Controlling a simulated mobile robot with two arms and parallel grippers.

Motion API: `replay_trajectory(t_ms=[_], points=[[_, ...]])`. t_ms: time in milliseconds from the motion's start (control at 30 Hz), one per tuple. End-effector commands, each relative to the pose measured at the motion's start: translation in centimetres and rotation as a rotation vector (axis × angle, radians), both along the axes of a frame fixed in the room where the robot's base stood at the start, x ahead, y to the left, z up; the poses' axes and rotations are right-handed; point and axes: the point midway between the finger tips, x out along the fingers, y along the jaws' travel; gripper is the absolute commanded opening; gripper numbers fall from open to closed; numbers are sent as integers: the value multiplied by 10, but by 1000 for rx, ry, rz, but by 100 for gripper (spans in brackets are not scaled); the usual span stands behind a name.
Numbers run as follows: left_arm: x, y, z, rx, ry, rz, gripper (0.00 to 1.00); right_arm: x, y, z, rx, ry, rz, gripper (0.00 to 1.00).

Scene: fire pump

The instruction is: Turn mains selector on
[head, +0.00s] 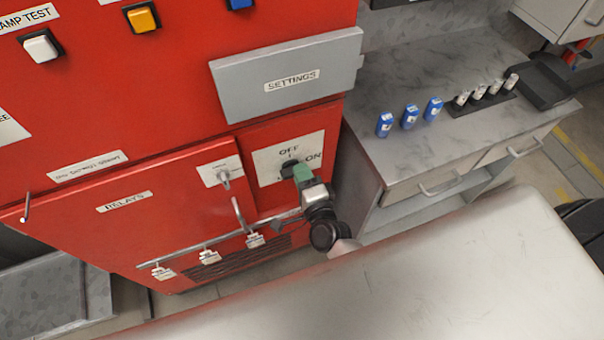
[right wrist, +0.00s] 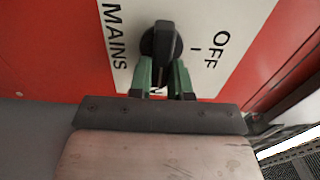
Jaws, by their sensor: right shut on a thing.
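The mains selector is a black knob on a white plate. In the right wrist view the knob (right wrist: 160,42) shows between two green fingers, with "MAINS" to its left and "OFF" and a tick to its right. My right gripper (right wrist: 166,75) is shut on the knob from the lower side of that view. In the head view the plate (head: 270,171) reads "OFF" above and "ON" to the right, and my right gripper (head: 296,170) covers most of the knob. I cannot tell exactly which mark the knob points to. My left gripper is out of view.
A grey "SETTINGS" panel (head: 285,78) juts out above the selector. The red "RELAYS" door (head: 130,215) is to the left, with a handle and tagged keys below. A counter (head: 440,150) on the right carries blue and white items. A pale surface (head: 430,275) fills the front.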

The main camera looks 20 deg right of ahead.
Motion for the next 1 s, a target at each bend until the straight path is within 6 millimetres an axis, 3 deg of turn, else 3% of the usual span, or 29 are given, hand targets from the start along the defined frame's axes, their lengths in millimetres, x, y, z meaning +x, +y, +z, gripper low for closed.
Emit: replay_trajectory(t_ms=[367,400,567,867,1000], points=[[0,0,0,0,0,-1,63,0,0,0,4,1,-1,0],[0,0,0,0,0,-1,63,0,0,0,3,1,-1,22],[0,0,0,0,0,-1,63,0,0,0,3,1,0,44],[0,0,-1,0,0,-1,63,-3,0,-1,3,1,0,44],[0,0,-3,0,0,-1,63,-19,-1,-2,2,4,1,44]])
